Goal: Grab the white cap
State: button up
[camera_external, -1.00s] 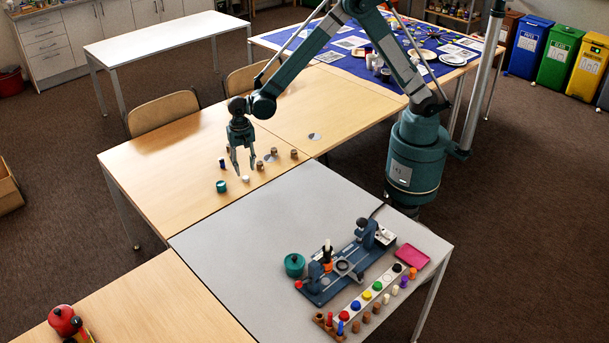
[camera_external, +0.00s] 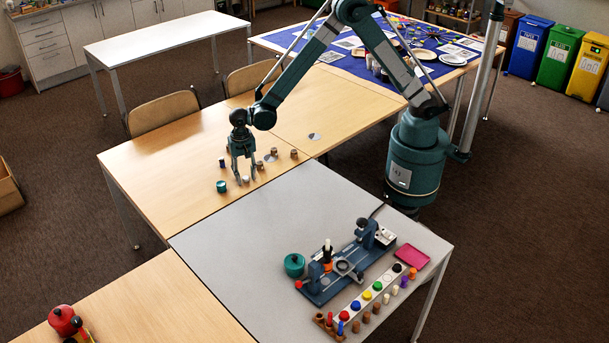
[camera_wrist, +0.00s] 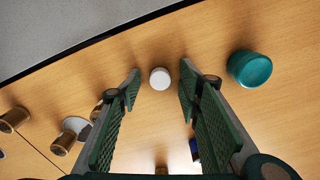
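The white cap (camera_wrist: 160,78) stands on the wooden table (camera_wrist: 250,120) in the wrist view, between the tips of my gripper (camera_wrist: 159,82). There is a gap on both sides of it. In the external view my gripper (camera_external: 246,178) points down over the table, and the white cap (camera_external: 245,180) shows small and partly hidden at its fingertips. My gripper is open and does not touch the cap as far as the wrist view shows. A teal round container (camera_wrist: 249,68) stands just right of the right finger.
Brown corks (camera_external: 274,152) and a dark blue-and-white piece (camera_external: 222,162) stand near my gripper. The grey table (camera_external: 230,245) adjoins in front, with a blue fixture (camera_external: 325,282), a row of coloured caps and a pink tray (camera_external: 411,256).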

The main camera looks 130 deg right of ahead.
aim_at(246, 177)
jog(key=c, duration=0.7)
jog(key=shift+r, duration=0.1)
jog(key=shift+r+p, duration=1)
jog(key=shift+r, duration=3.9)
